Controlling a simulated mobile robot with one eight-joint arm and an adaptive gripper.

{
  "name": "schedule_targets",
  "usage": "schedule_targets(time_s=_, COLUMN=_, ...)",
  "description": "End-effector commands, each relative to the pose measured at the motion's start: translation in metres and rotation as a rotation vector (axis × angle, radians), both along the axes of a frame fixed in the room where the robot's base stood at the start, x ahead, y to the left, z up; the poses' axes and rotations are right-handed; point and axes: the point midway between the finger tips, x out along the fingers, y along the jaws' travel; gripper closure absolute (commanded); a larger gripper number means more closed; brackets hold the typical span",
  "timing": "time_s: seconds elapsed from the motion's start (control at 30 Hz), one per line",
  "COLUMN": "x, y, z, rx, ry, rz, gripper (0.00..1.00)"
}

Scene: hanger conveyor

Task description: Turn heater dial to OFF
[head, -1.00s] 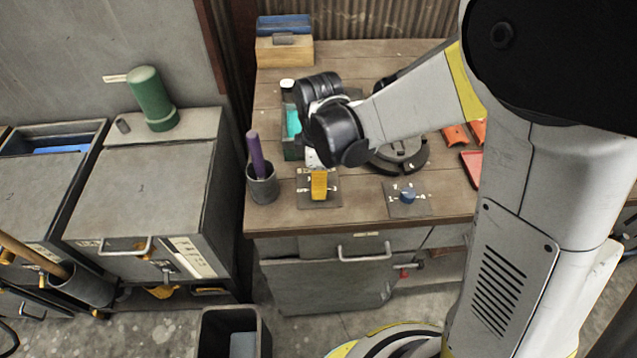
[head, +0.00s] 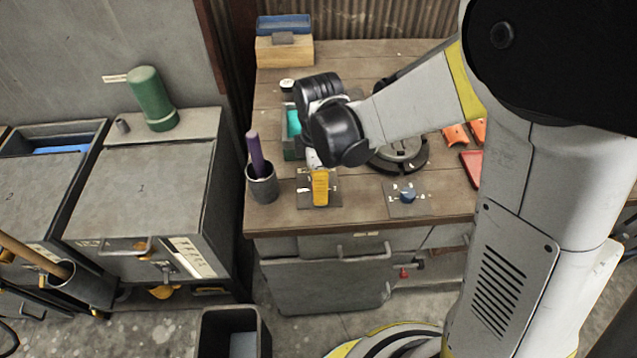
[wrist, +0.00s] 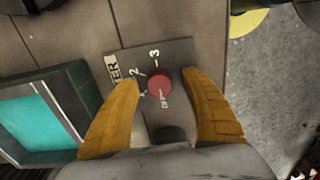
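The heater dial (wrist: 159,82) is a small red round knob in the wrist view. It sits on a dark plate (wrist: 178,50) with white marks, among them 2, 3 and OFF. The OFF mark lies just below the knob in the picture; I cannot tell for sure where the dial points. My gripper (wrist: 160,80) is open, its two yellow fingers on either side of the dial with gaps. In the head view the yellow finger (head: 320,187) stands over the plate (head: 333,196) and hides the red knob.
A blue knob (head: 407,195) on its own plate is to the right. A dark cup (head: 262,188) with a purple-handled tool stands close on the left. A teal-filled box (wrist: 38,122) lies beside my left finger in the wrist view. The bench front edge is near.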

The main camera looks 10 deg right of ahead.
Motion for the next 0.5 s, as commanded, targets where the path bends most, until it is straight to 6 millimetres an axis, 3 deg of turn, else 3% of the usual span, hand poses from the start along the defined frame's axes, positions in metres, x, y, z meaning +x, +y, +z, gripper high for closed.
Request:
schedule_targets(time_s=0.23, x=0.0, y=0.0, z=0.017, rx=0.0, ry=0.0, rz=0.0, gripper=0.46)
schedule_targets(time_s=0.5, x=0.0, y=0.0, z=0.076, rx=0.0, ry=0.0, rz=0.0, gripper=0.46)
